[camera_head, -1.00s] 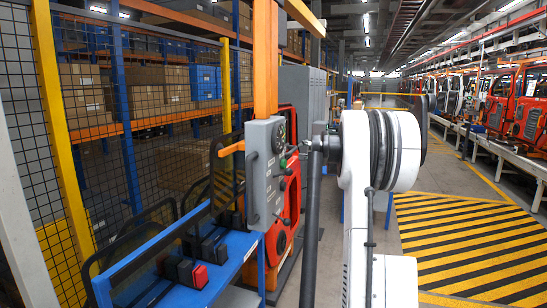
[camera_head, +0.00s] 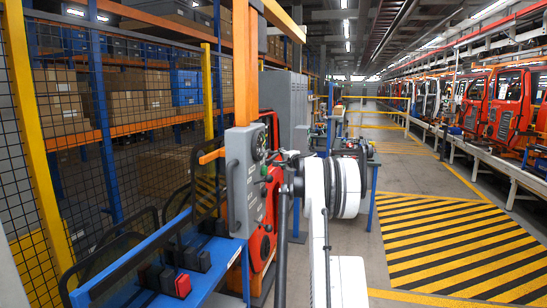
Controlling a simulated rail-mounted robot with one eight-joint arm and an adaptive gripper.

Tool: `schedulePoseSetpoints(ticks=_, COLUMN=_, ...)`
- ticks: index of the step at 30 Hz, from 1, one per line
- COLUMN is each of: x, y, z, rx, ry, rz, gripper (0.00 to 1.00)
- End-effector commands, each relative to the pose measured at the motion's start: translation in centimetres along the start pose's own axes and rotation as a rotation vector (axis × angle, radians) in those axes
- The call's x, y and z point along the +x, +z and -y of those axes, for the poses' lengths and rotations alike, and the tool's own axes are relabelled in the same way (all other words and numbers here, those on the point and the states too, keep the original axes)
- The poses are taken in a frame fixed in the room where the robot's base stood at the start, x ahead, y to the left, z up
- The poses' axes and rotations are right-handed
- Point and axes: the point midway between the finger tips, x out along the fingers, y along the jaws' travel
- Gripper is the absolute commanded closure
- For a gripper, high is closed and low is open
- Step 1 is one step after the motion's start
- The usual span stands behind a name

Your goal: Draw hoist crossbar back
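The hoist stands left of centre, with an orange upright post (camera_head: 245,70) and a grey control box (camera_head: 240,185) with handles, a round dial and small knobs. An orange bar (camera_head: 284,20) slopes across at the top beside the post; I cannot tell whether this is the crossbar. A short orange bar (camera_head: 212,156) juts left from the box. My white arm with its black-ringed joint stands just right of the box. Small dark parts at my arm's end (camera_head: 287,158) show close to the box's right side. The fingers cannot be made out, nor any contact.
A blue bench (camera_head: 225,252) with black racks and a red block (camera_head: 183,286) lies at lower left. A mesh fence (camera_head: 75,140) with yellow posts runs along the left. A cluttered workbench (camera_head: 350,145) stands behind my arm. The striped floor (camera_head: 450,245) at right is clear.

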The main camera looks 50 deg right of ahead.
Motion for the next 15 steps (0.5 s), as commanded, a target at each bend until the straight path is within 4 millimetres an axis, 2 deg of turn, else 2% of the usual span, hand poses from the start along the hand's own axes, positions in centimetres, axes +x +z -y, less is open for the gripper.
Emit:
schedulePoseSetpoints(ticks=6, x=2.7, y=0.1, z=0.1, rx=-0.001, ry=0.000, rz=0.001, gripper=0.65)
schedulePoseSetpoints(ticks=15, x=5.2, y=0.0, z=0.1, rx=-0.001, ry=0.001, rz=0.000, gripper=0.65)
